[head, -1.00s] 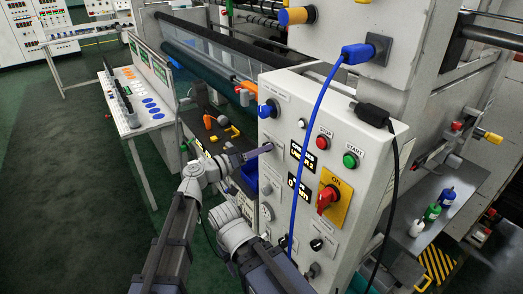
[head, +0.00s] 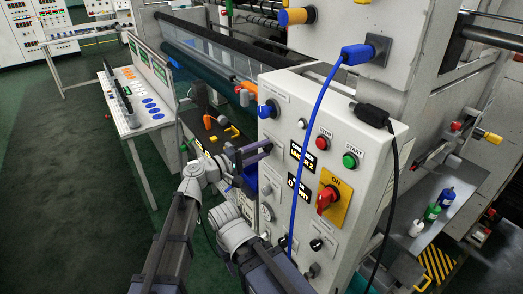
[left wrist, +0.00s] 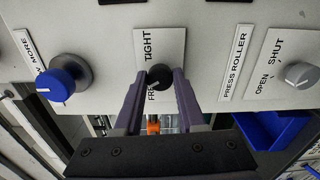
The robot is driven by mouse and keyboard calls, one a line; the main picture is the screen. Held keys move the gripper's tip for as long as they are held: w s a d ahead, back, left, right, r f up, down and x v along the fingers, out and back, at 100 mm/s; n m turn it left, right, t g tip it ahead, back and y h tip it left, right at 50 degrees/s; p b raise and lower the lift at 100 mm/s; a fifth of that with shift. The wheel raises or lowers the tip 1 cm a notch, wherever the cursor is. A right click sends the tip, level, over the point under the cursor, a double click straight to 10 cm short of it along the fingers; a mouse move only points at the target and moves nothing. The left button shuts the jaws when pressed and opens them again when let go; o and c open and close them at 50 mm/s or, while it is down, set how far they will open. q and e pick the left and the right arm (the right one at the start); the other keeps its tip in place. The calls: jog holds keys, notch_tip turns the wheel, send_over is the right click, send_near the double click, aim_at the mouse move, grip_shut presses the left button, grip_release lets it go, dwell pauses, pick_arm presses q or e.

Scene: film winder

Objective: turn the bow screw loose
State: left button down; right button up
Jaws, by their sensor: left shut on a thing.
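The bow screw looks to be a small black knob (left wrist: 159,77) on a white plate marked TIGHT and FREE in the left wrist view. A pale mark on it points down and left, toward the partly covered word FREE. My left gripper (left wrist: 164,82) has one finger on each side of the knob and is shut on it. In the head view my left gripper (head: 268,152) reaches the left part of the white control panel (head: 285,185), its fingers one above the other. The knob is hidden there. My right gripper is not in view.
A blue knob (left wrist: 62,84) is left of the black one, and a grey OPEN/SHUT knob (left wrist: 300,74) is to the right. A red switch (head: 326,198) and a hanging blue cable (head: 304,150) are on the panel's right. A blue bin (left wrist: 272,130) sits below.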

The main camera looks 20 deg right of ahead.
pick_arm(q)
jog(key=n, duration=0.5)
jog(key=shift+n, duration=0.6)
jog(key=c, duration=0.5)
grip_release()
jog(key=v, duration=0.8)
jog(key=shift+d, duration=0.1)
